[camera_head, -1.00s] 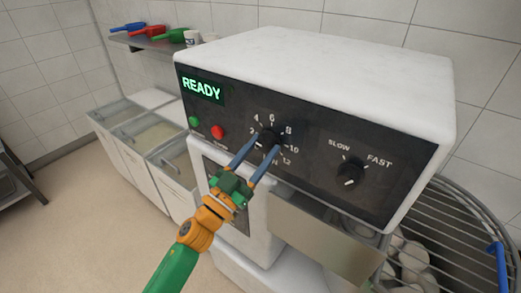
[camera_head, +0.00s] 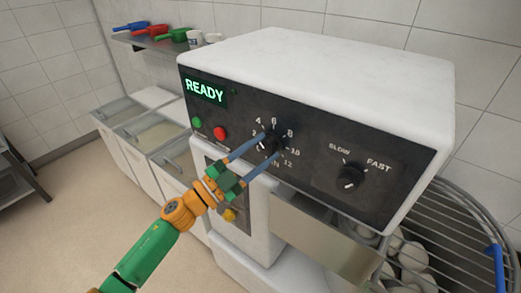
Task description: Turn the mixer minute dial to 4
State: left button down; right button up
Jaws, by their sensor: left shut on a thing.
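The mixer minute dial (camera_head: 271,142) is a dark round knob on the black front panel, ringed by white numbers 2 to 12. The 4 stands at its upper left. My left gripper (camera_head: 268,146) comes from the lower left and is shut on the dial, with one blue finger at its left and one at its lower right. The fingers partly cover the dial and the lower part of its scale. I cannot tell for sure which mark its pointer is at. My right gripper is not in view.
A green READY display (camera_head: 206,91) and green (camera_head: 197,123) and red (camera_head: 220,133) buttons are left of the dial. A slow/fast knob (camera_head: 349,178) is on the right. A wire guard (camera_head: 463,213) is at lower right. Bins (camera_head: 130,130) stand at left.

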pick_arm(q)
jog(key=shift+r, duration=0.15)
dwell(0.3)
jog(key=c, duration=0.6)
grip_release()
jog(key=o, duration=0.3)
jog(key=shift+w, duration=0.1)
jog(key=b+v, duration=0.2)
jog(key=v, duration=0.5)
